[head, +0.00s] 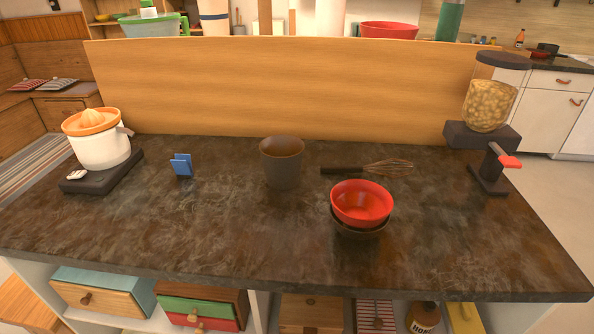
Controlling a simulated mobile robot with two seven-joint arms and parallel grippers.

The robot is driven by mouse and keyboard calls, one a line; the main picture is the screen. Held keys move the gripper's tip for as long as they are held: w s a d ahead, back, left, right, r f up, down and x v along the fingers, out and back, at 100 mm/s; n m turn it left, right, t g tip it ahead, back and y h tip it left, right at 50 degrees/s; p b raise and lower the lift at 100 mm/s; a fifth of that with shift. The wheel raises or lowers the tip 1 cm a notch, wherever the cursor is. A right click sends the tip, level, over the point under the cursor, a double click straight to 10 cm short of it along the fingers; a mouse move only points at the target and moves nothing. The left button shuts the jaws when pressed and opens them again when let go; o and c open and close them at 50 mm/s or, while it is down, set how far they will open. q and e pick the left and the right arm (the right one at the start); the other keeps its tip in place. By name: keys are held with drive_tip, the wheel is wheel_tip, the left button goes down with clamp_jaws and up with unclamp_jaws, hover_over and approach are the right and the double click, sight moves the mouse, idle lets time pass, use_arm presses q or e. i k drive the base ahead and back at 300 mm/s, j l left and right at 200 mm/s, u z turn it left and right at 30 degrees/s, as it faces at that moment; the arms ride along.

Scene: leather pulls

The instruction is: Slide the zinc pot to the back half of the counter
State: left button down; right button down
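A dark grey-brown pot (283,166), most likely the zinc pot, stands upright near the middle of the dark stone counter (240,235). It is wider at its rim than at its base. A gap of bare counter separates it from the wooden back panel (280,90). Neither of my grippers shows in the head view, and nothing touches the pot.
Right of the pot lie a whisk (385,168) and a red bowl (361,203) stacked in a dark bowl (358,230). A blue holder (181,165) and a citrus juicer (100,145) stand left. A dispenser (490,110) stands right. The front left counter is clear.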

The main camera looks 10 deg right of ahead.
sight(282, 163)
drive_tip(key=i+j+z, duration=0.15)
drive_tip(key=j, duration=1.4)
drive_tip(key=k, duration=0.1)
